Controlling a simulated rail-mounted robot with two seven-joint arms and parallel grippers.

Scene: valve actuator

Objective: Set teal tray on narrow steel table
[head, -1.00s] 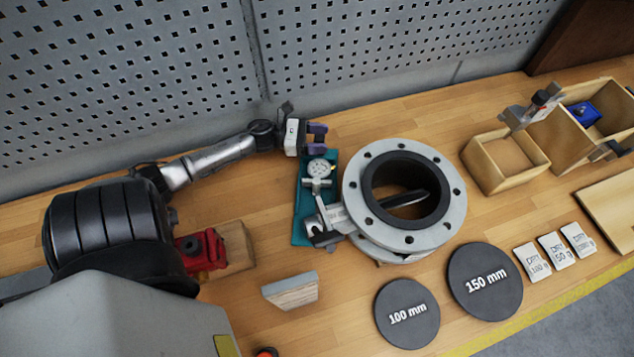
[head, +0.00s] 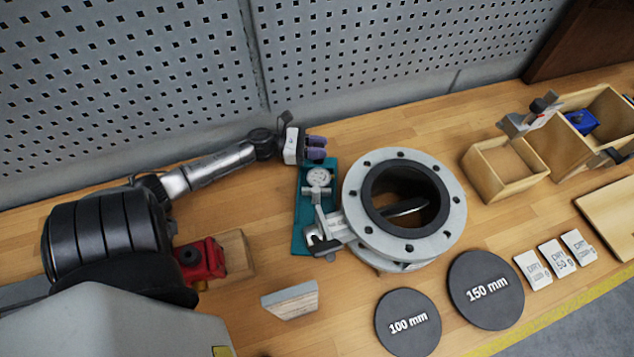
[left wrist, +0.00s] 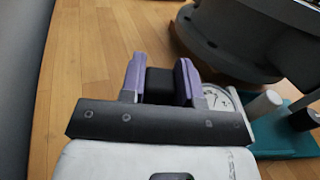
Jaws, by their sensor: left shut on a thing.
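The teal tray (head: 301,233) lies on the wooden bench, left of the flanged ring, and carries a dial gauge (head: 319,178) and grey fittings. It also shows at the right in the left wrist view (left wrist: 285,143). My left gripper (head: 315,147) is at the tray's far end, near the back wall. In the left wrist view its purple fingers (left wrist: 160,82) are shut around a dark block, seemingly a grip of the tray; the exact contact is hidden. No narrow steel table can be made out. My right gripper is not in view.
The grey flanged ring (head: 452,205) stands close against the tray's right side. Black discs (head: 486,289), white weight cards (head: 557,257) and wooden boxes (head: 482,180) lie to the right.

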